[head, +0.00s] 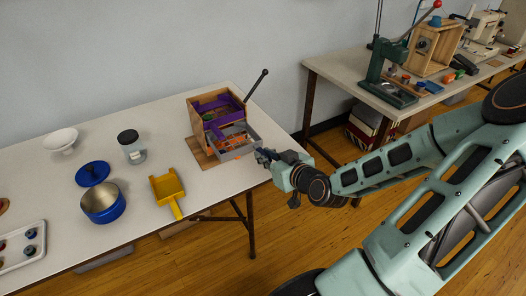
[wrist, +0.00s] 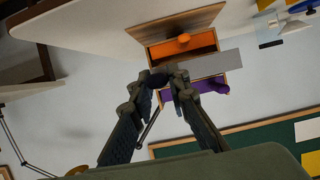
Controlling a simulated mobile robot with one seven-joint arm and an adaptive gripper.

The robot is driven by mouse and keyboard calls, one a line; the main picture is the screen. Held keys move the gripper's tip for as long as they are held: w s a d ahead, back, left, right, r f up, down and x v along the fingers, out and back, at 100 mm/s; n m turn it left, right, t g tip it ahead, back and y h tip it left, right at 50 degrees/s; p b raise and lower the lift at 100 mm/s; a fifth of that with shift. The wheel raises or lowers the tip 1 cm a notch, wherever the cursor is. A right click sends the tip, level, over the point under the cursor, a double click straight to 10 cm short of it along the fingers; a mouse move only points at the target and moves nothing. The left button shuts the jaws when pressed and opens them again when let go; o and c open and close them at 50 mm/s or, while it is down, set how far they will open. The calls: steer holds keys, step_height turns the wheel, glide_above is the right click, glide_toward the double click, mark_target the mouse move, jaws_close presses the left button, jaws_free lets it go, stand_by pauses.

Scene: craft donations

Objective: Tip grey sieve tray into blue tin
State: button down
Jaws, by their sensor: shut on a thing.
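The grey sieve tray (head: 252,133) sticks out of the front of a wooden box on the left table, with small orange and red pieces on it. My gripper (head: 264,157) is at the tray's near right corner, shut on it. In the wrist view the fingers (wrist: 165,78) meet at the end of the grey tray wall (wrist: 215,63); the exact contact is hard to see. The blue tin (head: 104,211) stands open on the same table, left of the tray. Its inside looks bare and pale. Its blue lid (head: 92,174) lies behind it.
The wooden box (head: 201,103) has a purple tray (head: 212,107) above the grey one and a dark lever. A yellow scoop (head: 167,187), a dark-lidded jar (head: 131,149) and a white bowl (head: 61,140) stand between or near box and tin. A muffin tray (head: 15,262) is at far left.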

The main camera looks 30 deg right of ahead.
steer(key=shift+s+d+r+p, duration=0.3)
steer(key=shift+s+p, duration=0.3)
steer(key=shift+p, duration=1.9)
steer(key=shift+s+a+f+p, duration=0.1)
steer(key=shift+s+p, duration=0.25)
steer(key=shift+p, duration=0.65)
steer(key=s, duration=0.1)
steer(key=s+p, duration=0.1)
steer(key=s, duration=0.1)
steer(key=shift+s+a+f, duration=0.25)
steer(key=shift+s, duration=0.1)
